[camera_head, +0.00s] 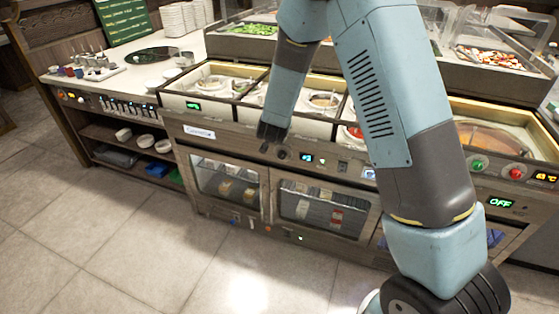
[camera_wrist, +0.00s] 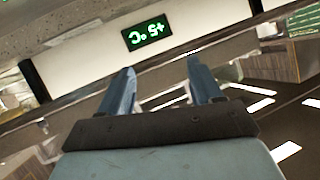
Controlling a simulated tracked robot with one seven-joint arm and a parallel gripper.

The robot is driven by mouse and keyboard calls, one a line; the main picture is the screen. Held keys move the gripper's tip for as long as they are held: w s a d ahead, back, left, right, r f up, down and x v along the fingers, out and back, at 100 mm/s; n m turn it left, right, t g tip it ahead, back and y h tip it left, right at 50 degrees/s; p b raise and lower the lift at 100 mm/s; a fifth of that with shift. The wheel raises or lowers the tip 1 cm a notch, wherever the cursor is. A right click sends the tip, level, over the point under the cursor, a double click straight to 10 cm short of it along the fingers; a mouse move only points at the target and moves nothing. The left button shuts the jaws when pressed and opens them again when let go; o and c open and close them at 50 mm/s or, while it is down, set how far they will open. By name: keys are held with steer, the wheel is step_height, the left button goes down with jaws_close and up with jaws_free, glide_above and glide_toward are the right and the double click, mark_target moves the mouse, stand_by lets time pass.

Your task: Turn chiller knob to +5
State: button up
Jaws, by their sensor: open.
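My gripper (camera_head: 272,148) is at the front panel of the counter in the head view, beside a small dark round part (camera_head: 283,154) that may be a knob. In the wrist view, the two fingers of my gripper (camera_wrist: 161,68) stand apart with nothing seen between them. A green display (camera_wrist: 147,33) beyond them appears upside down and seems to read +5 °C. In the head view, a small lit display (camera_head: 307,158) sits right of the gripper; its digits are too small to read surely. No knob can be made out between the fingers, and any knob pointer is hidden.
Food wells (camera_head: 212,83) lie above the panel. Glass-fronted cabinets (camera_head: 322,207) are below. At the right are a green button (camera_head: 478,165), a red button (camera_head: 515,173) and a display reading OFF (camera_head: 500,202). The tiled floor (camera_head: 120,240) in front is clear.

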step_height(320, 180, down, 13)
steer(key=s+a+t+h, duration=0.2)
steer(key=a+h, duration=0.1)
steer(key=n+t+h, duration=0.1)
steer(key=t+h, duration=0.1)
glide_toward(281, 157)
steer(key=x, duration=0.8)
steer(key=shift+w+d+f, duration=0.1)
steer(key=shift+w, duration=0.2)
steer(key=c, duration=1)
steer(key=shift+c, duration=0.2)
